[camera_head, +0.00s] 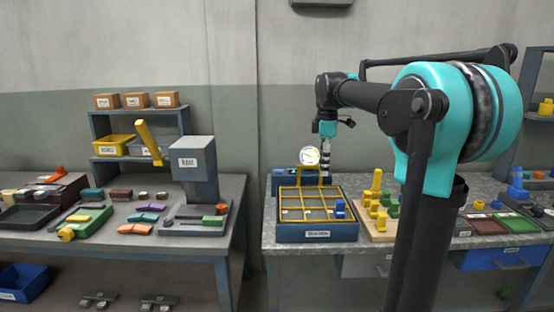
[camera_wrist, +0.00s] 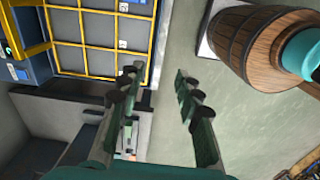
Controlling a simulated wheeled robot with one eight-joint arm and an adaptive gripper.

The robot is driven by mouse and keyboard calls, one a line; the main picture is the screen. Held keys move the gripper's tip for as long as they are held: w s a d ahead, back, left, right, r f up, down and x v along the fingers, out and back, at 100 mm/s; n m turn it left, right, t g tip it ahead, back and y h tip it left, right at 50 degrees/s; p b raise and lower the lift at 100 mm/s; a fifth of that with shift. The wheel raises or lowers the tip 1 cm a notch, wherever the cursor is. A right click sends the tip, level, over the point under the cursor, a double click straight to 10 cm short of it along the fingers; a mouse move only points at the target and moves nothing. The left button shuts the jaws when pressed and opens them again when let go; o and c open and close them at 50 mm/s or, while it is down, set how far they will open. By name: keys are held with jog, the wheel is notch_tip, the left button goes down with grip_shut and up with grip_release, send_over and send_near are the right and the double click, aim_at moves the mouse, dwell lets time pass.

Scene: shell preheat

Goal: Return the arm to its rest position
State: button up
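My gripper (camera_head: 325,155) hangs below the teal wrist, pointing down, above the back of the tray with the yellow grid (camera_head: 281,234) on the right bench. It looks small and narrow there. In the wrist view my gripper (camera_wrist: 157,78) has its two dark green fingers apart, with nothing between them. The tray's yellow bars (camera_wrist: 100,47) show at the upper left of that view. My arm is raised and bent, reaching left from the large teal joint.
A dial gauge (camera_head: 310,156) stands close to my gripper. Yellow and green blocks (camera_head: 376,196) stand right of the tray. A grey press (camera_head: 194,170) stands on the left bench (camera_head: 100,236). The wrist view shows a wooden barrel (camera_wrist: 255,45). A gap separates the benches.

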jog(key=s+d+f+m+t, duration=0.2)
jog(key=s+f+m, duration=0.6)
jog(key=s+f, duration=0.4)
jog(key=s+d+f+m+t, duration=0.1)
jog(key=s+f+m+t, duration=0.1)
jog(key=s+f+m, duration=0.7)
jog(key=s+f, duration=0.4)
jog(key=f, duration=0.4)
jog(key=shift+d+f, duration=0.25)
jog(key=shift+d, duration=0.1)
